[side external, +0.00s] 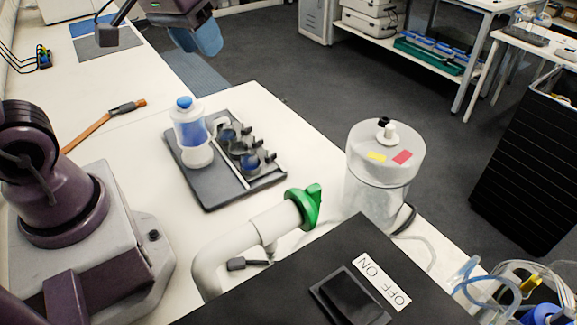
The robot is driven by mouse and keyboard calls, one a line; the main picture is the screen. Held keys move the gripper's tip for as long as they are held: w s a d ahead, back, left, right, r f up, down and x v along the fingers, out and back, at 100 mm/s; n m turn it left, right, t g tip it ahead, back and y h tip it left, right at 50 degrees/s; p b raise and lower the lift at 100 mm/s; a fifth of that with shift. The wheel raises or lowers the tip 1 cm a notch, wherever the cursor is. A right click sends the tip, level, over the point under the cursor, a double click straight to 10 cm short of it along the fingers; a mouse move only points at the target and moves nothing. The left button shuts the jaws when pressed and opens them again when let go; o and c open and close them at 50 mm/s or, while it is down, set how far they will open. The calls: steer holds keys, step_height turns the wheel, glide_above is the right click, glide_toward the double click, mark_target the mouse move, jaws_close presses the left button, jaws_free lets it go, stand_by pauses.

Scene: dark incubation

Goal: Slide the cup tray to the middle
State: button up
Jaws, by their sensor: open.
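The dark grey tray (188,180) lies flat on the white bench near the middle left of the side external view. On it stand a white bottle with a blue cap (190,130) and a rack of several small dark cups (243,150). My gripper (197,42) appears at the top edge, partly cut off, with blue fingers. It is open and empty, well apart from the tray in the picture.
A clear round vessel (375,180) and a white pipe with a green valve handle (304,205) stand right of and in front of the tray. A black box with an ON/OFF switch (350,297) is at the front. An orange-handled tool (125,107) lies behind left.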

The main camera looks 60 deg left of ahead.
steer(key=s+d+r+m+t, duration=0.1)
steer(key=s+d+m, duration=0.2)
steer(key=s, duration=0.2)
steer(key=shift+s+r+m, duration=0.3)
steer(key=shift+s, duration=0.05)
steer(key=shift+o, duration=0.5)
steer(key=shift+s+d, duration=0.2)
steer(key=shift+s, duration=0.15)
steer(key=n+g+h, duration=0.4)
steer(key=n+h, duration=0.1)
steer(key=n, duration=1.5)
glide_toward(217, 118)
steer(key=x, duration=0.9)
steer(key=shift+w+d+f, duration=0.1)
steer(key=shift+d+f, duration=0.15)
steer(key=shift+a, duration=0.1)
jaws_close()
